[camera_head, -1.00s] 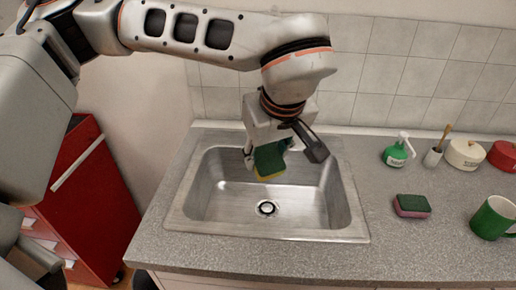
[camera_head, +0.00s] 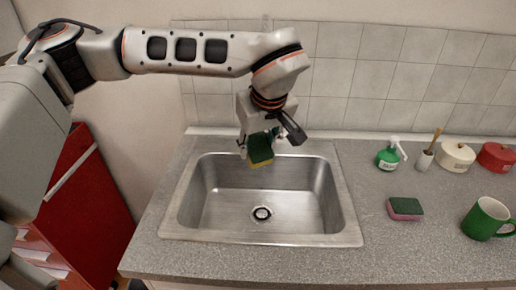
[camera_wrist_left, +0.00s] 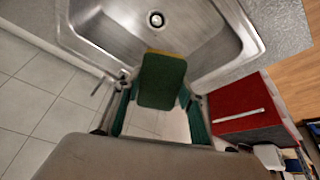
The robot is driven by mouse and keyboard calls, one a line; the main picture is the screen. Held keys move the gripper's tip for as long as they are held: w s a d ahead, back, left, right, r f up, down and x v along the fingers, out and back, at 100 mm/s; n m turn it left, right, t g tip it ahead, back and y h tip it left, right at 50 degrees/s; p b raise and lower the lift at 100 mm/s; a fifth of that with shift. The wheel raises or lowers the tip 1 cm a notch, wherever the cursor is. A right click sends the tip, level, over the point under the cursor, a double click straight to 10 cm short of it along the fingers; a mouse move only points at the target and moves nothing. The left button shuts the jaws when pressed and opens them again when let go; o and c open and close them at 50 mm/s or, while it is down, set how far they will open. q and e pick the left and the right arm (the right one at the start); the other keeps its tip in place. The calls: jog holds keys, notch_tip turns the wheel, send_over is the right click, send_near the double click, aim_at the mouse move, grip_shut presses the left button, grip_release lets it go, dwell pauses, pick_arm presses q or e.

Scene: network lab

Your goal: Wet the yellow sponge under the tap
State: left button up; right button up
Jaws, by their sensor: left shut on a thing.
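My left gripper (camera_head: 259,140) comes down over the back of the sink and is shut on the yellow sponge (camera_head: 261,151). The sponge has a dark green scouring side and a yellow edge; it hangs above the basin, near the back rim. In the left wrist view, the sponge (camera_wrist_left: 162,82) sits between the two fingers of my left gripper (camera_wrist_left: 160,98), its green face toward the camera. The steel sink (camera_head: 205,213) shows an open drain and no visible water. The tap is mostly hidden behind the gripper, so their contact cannot be told. My right gripper is out of view.
Right of the sink, a pink and green sponge (camera_head: 405,208) and a green mug (camera_head: 487,219) stand on the grey counter (camera_head: 400,255). Behind are a green soap bottle (camera_head: 388,158), a brush holder (camera_head: 424,161) and two lidded pots. A red cabinet (camera_head: 95,200) is at left.

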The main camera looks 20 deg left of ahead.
aim_at(257, 135)
pick_arm(q)
jog(key=w, duration=0.1)
jog(key=w+a, duration=0.1)
jog(key=w, duration=0.1)
jog(key=shift+a+f, duration=0.15)
jog(key=shift+f, duration=0.1)
jog(key=shift+w+a+f+p, duration=0.15)
jog(key=shift+w+p, duration=0.1)
jog(key=shift+w, duration=0.15)
jog(key=shift+w+a+f+p, duration=0.15)
jog(key=shift+w+p, duration=0.1)
jog(key=shift+w, duration=0.15)
jog(key=shift+w+a, duration=0.15)
jog(key=shift+w, duration=0.25)
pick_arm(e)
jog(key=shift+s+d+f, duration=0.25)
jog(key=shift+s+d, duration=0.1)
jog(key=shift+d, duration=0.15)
